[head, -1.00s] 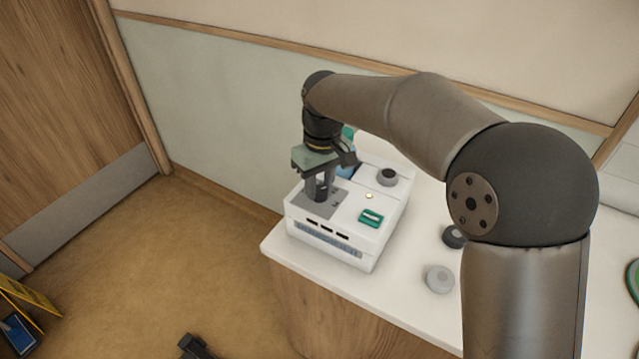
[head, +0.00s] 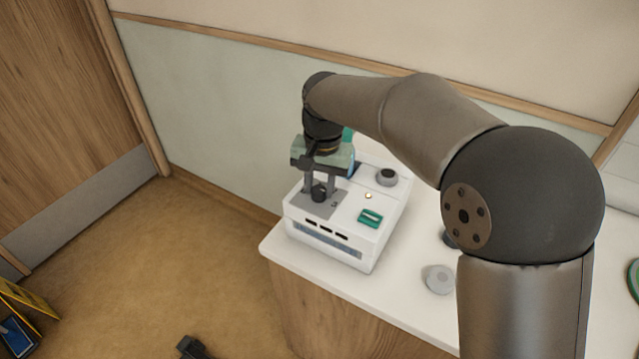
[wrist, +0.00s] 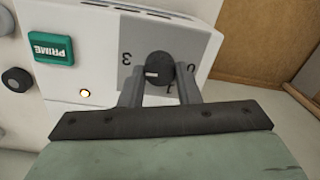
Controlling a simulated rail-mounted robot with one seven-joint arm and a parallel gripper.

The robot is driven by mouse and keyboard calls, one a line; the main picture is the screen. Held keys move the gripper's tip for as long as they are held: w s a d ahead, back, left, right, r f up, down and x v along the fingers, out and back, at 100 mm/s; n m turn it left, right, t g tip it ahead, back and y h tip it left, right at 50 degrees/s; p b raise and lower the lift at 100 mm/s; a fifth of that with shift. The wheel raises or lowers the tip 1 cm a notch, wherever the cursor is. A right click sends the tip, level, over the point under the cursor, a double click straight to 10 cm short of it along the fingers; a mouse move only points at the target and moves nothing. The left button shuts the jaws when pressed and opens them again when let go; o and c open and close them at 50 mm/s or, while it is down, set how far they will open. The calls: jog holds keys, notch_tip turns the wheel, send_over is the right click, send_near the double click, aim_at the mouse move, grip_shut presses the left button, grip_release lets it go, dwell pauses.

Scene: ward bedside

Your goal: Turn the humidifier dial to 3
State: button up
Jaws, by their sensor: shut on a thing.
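The white humidifier (head: 335,245) sits on the bedside top, with a grey dial panel (head: 313,208) on its upper face. My gripper (head: 319,192) points down over the panel and is shut on the black round dial (wrist: 160,66), one finger on each side. In the wrist view, a short white mark on the dial lies left of its centre, on the side of the printed 3 (wrist: 126,58). Other printed marks show at the right and below the dial. I cannot tell exactly which number the mark meets; the fingers hide part of the scale.
A green PRIME button (wrist: 51,48), a lit amber lamp (wrist: 84,93) and a dark knob (head: 387,177) are on the same housing. A grey round piece (head: 438,279) lies on the white top (head: 400,305). A wall stands behind.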

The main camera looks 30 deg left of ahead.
aim_at(323, 190)
jog(key=shift+m, duration=0.6)
jog(key=o, duration=1)
jog(key=shift+c, duration=0.2)
notch_tip(323, 190, up, 17)
jog(key=shift+d+r, duration=0.2)
jog(key=shift+d, duration=0.2)
jog(key=shift+w, duration=0.1)
